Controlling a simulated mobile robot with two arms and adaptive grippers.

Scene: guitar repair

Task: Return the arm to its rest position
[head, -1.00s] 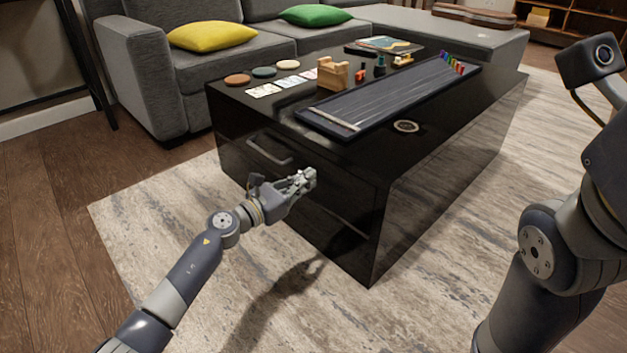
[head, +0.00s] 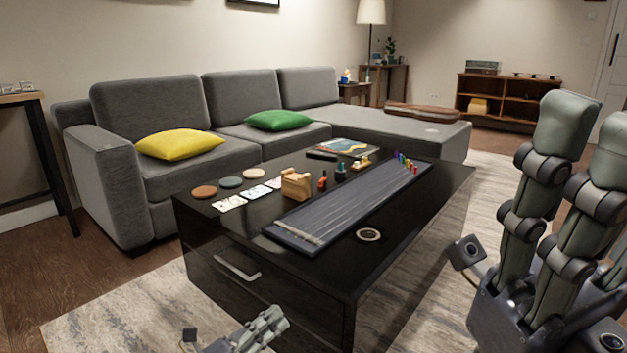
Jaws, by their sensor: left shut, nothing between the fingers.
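My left gripper (head: 272,322) is low in the head view, in front of the black coffee table (head: 335,270). Its fingers are together with nothing between them. It is apart from the drawer handle (head: 238,268), which is up and to the left of it in the picture. The rest of the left arm is mostly below the frame. My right gripper (head: 587,135) is large and close at the right edge, fingers pointing up and stretched out, with nothing seen in them. The right edge of the frame cuts part of it off.
On the tabletop lie a guitar neck or fretboard (head: 345,205), a wooden block (head: 296,184), cards (head: 252,193), round coasters (head: 204,192) and a tape roll (head: 369,235). A grey sofa (head: 150,105) stands behind. The rug (head: 110,315) is clear at the lower left.

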